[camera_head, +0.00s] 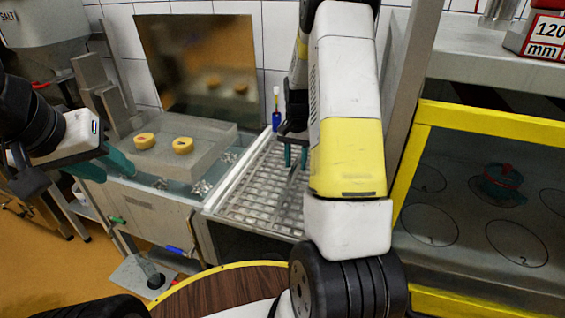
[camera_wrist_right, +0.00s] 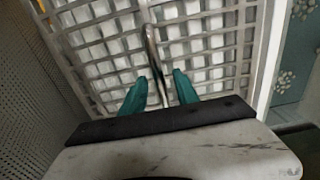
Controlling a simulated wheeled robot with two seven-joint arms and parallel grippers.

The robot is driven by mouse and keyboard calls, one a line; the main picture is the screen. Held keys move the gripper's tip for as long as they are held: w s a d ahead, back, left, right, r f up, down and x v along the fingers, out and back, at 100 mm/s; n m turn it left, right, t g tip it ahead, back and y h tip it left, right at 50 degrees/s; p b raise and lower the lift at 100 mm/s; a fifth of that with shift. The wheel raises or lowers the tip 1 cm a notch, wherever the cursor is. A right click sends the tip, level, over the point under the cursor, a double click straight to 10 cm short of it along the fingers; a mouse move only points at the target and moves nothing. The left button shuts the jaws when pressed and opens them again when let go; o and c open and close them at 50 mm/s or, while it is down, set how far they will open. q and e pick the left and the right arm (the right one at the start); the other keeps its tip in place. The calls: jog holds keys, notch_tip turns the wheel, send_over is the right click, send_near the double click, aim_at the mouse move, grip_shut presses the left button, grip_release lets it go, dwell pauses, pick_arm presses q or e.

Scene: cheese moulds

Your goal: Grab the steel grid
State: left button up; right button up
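The steel grid (camera_head: 262,190) is a pale lattice lying on the counter in the middle of the head view. It fills much of the right wrist view (camera_wrist_right: 215,62), where a thin metal bar (camera_wrist_right: 153,48) stands out on it. My right gripper (camera_head: 295,156) is over the grid, pointing down, with its teal fingers apart. In the wrist view the fingers (camera_wrist_right: 161,88) are on either side of the bar, with gaps beside it; whether they touch it cannot be told. My arm hides the grid's right part. My left gripper (camera_head: 105,166) is at the left, its fingers apart and empty.
Two yellow rings (camera_head: 145,141) sit on a grey block (camera_head: 190,160) left of the grid. A blue bottle-like item (camera_head: 276,120) stands behind the grid. A yellow-framed case (camera_head: 412,150) with numbered circles is at the right. A round wooden table (camera_head: 225,296) is in front.

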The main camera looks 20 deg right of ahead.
jog(key=shift+f, duration=0.7)
grip_shut()
jog(key=shift+r, duration=0.1)
dwell(0.8)
